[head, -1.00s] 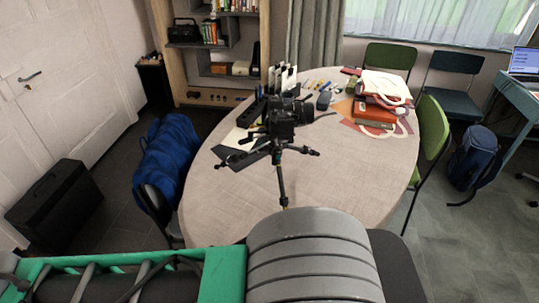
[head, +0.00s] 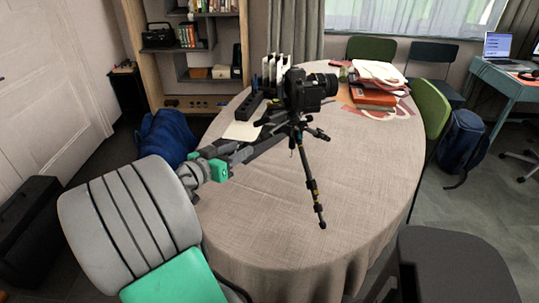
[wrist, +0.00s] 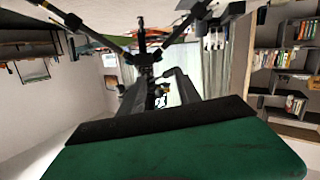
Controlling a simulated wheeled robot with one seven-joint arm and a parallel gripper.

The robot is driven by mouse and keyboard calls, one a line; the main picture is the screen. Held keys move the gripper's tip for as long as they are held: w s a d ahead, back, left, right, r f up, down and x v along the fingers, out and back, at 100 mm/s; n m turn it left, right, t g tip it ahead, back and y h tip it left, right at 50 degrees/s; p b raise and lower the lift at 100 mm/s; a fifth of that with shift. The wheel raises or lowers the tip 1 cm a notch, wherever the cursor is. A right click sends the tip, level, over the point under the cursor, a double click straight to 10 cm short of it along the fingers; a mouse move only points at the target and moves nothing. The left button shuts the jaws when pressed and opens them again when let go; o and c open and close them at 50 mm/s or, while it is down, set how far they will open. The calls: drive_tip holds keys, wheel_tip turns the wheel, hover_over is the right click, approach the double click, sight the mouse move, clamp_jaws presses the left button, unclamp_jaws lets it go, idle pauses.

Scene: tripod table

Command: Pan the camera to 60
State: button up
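The black camera (head: 308,90) sits on the tripod (head: 312,185) on the round table, with its lens pointing right in the head view. The tripod's short legs or arms spread below the camera, and one long leg reaches toward the table's front. My gripper (head: 272,136) reaches in from the left, just below and left of the camera, close to the tripod's upper part. In the wrist view my gripper (wrist: 155,82) has its two fingers apart, with the tripod (wrist: 145,52) just beyond them. I cannot tell whether a finger touches it.
A black power strip (head: 247,107), white paper (head: 241,131) and white file holders (head: 276,68) stand behind the gripper. Orange books (head: 373,96) and a white bag (head: 380,74) lie at the back right. The table's front right is clear. A dark chair (head: 455,262) stands in front.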

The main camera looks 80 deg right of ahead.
sight(267, 135)
drive_tip(key=s+d, duration=0.2)
drive_tip(key=s+d+r+g, duration=0.1)
drive_tip(key=s+d, duration=0.2)
drive_tip(key=s+d+m+g+h+p, duration=0.1)
drive_tip(key=s+d, duration=0.1)
drive_tip(key=d, duration=0.1)
drive_tip(key=shift+s+d+r, duration=0.1)
drive_tip(key=shift+s+r, duration=0.05)
drive_tip(key=shift+r, duration=0.25)
drive_tip(key=shift+c, duration=0.3)
clamp_jaws()
idle(0.6)
